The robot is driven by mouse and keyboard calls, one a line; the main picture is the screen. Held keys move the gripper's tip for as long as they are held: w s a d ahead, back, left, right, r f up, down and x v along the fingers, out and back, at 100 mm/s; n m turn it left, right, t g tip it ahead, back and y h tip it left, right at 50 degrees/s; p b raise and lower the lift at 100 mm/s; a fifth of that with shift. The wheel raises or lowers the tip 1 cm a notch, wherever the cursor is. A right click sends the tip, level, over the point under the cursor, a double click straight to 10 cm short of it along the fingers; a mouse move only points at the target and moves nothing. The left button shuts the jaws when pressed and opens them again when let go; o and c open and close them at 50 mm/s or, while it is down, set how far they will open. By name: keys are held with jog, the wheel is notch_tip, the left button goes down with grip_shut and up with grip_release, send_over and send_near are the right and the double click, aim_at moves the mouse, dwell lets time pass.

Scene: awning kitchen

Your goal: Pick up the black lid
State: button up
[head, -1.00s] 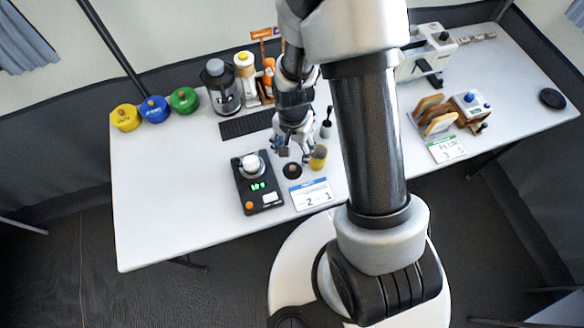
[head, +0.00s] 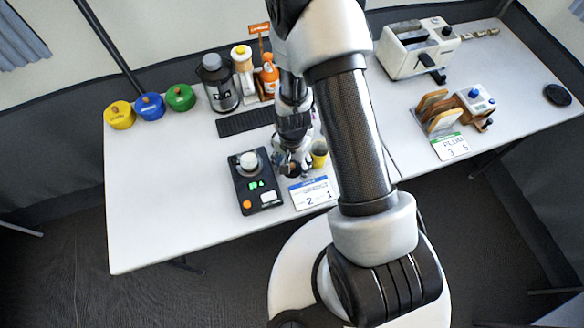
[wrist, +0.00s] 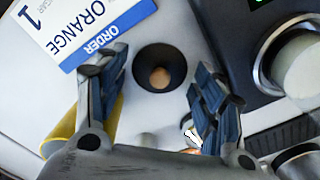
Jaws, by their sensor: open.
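The black lid (wrist: 176,54), a round dark disc with a tan knob (wrist: 160,78), lies on the white table in the wrist view. My gripper (wrist: 160,64) is open, with one finger on each side of the lid and visible gaps between fingers and rim. Nothing is held. In the head view my gripper (head: 292,170) is low over the table and largely covers the lid, between the black scale and the yellow cup. I cannot tell the exact height of the fingertips above the table.
A yellow cup (head: 319,154) stands close beside my gripper. The black scale (head: 265,199) with a white-topped item is to the left, and an order card (head: 314,192) lies in front. Bottles stand behind. The table's left front is clear. Another black disc (head: 557,95) lies far right.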

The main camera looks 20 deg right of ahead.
jog(key=shift+c, duration=0.6)
grip_shut()
